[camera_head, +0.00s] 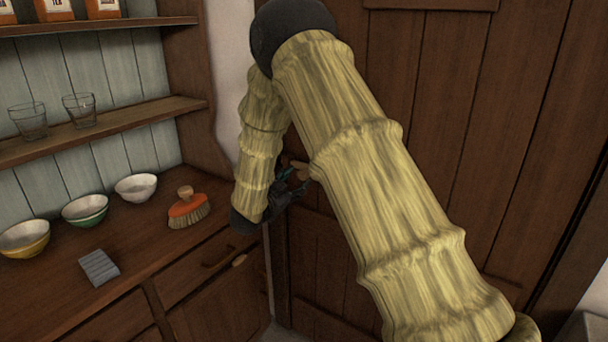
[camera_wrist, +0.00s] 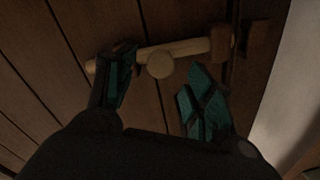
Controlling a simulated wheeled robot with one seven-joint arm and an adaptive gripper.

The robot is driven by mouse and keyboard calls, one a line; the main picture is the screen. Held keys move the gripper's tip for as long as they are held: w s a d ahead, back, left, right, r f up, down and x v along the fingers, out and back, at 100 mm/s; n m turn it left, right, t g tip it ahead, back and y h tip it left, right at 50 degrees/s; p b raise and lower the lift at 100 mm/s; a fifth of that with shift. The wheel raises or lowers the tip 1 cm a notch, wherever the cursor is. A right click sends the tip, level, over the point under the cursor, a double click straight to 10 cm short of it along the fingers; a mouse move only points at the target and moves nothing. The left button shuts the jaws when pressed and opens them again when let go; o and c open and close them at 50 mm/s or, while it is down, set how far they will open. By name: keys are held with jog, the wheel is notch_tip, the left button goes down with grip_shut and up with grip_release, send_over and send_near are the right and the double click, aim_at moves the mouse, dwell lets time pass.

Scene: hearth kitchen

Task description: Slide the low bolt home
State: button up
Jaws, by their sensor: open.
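The low bolt (camera_wrist: 190,48) is a pale wooden bar with a round knob (camera_wrist: 160,64), lying across the dark plank door in the wrist view. Its right end reaches a dark wooden bracket (camera_wrist: 222,43). A second dark block (camera_wrist: 254,38) sits further right, by the door's edge, with a gap between the two. My gripper (camera_wrist: 158,66) is open, with teal-padded fingers. The left finger overlaps the bar left of the knob; the right finger is right of and below the knob. Contact cannot be told. In the head view my gripper (camera_head: 290,183) is at the door, partly hidden by my arm.
The plank door (camera_head: 430,110) fills the right. At left a dresser counter (camera_head: 140,225) holds bowls (camera_head: 86,209), an orange brush (camera_head: 188,208) and a grey block (camera_head: 99,267). Glasses (camera_head: 80,109) stand on a shelf above. The dresser's side is close to my forearm.

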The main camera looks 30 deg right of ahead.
aim_at(302, 176)
jog(key=shift+p+x, duration=0.35)
jog(key=shift+x, duration=2.3)
grip_shut()
